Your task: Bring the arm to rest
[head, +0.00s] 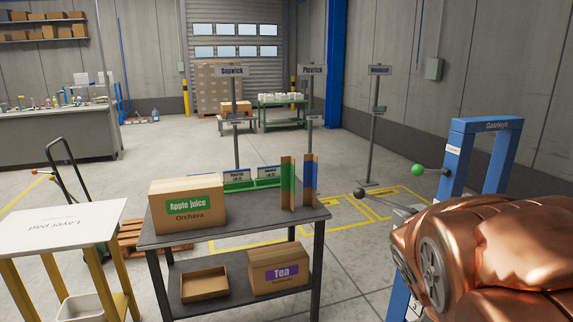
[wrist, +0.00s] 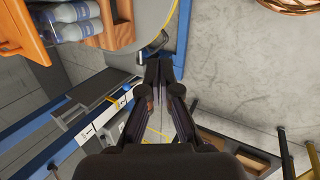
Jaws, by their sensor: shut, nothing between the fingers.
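My gripper (wrist: 158,72) shows in the wrist view, its dark fingers together and empty. It hangs above the floor, near a blue frame edge and a round grey surface (wrist: 150,22). In the head view my copper-coloured arm fills the lower right, and the gripper itself is out of that picture.
A dark table (head: 240,225) holds an Apple juice carton (head: 187,222); its lower shelf holds a Tea carton (head: 278,287) and an open tray (head: 204,285). A Layer pad table (head: 70,212) stands left. Bottles in an orange crate (wrist: 35,48) are near my gripper. Floor behind the table is largely clear.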

